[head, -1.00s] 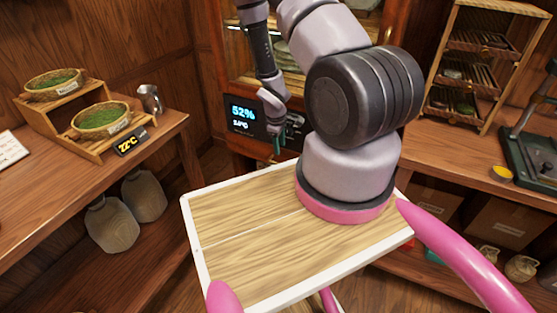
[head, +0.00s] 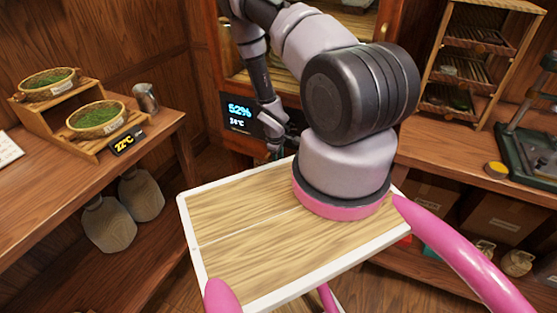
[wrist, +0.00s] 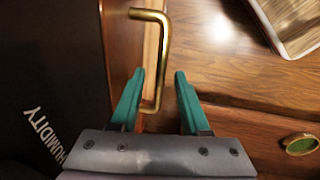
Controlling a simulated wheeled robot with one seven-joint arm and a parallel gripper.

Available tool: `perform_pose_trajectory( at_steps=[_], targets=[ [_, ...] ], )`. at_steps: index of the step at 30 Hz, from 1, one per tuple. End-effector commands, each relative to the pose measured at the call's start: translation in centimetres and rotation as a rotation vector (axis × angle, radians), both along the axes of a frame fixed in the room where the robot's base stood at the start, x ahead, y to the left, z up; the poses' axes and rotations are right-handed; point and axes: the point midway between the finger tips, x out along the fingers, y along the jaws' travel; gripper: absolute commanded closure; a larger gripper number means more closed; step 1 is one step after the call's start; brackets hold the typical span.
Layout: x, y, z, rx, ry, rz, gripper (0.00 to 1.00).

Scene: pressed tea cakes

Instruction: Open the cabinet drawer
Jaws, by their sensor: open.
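The cabinet (head: 395,30) stands at the back, with a black display panel (head: 240,113) on its front. A brass bar handle (wrist: 161,60) shows in the wrist view, fixed to a reddish-brown wooden front (wrist: 121,35) beside the dark panel marked HUMIDITY. My gripper (wrist: 159,76) is open. Its teal fingers stand either side of the lower part of the handle bar in that view, the left finger closer to it. I cannot tell whether they touch it. In the head view my gripper (head: 276,150) is low at the cabinet front, mostly hidden, and the handle is hidden.
A side table (head: 60,190) on the left carries tea baskets (head: 97,117) on a stepped stand, with stone-like jugs (head: 108,224) below. A counter (head: 450,160) on the right carries a slatted rack (head: 447,99). A round brass pull (wrist: 300,144) shows at the wrist view's lower right.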

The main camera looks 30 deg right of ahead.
Motion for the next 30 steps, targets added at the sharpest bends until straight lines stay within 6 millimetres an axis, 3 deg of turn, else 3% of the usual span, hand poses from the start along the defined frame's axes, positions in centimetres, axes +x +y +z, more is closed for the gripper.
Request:
perform_pose_trajectory(
  at_steps=[1, 4, 30],
  targets=[
    [0.00, 0.00, 0.01, 0.000, 0.000, 0.000, 0.62],
    [-0.01, 0.01, 0.02, 0.000, 0.000, 0.000, 1.00],
    [-0.01, 0.01, 0.05, 0.000, 0.000, 0.000, 1.00]
  ],
)
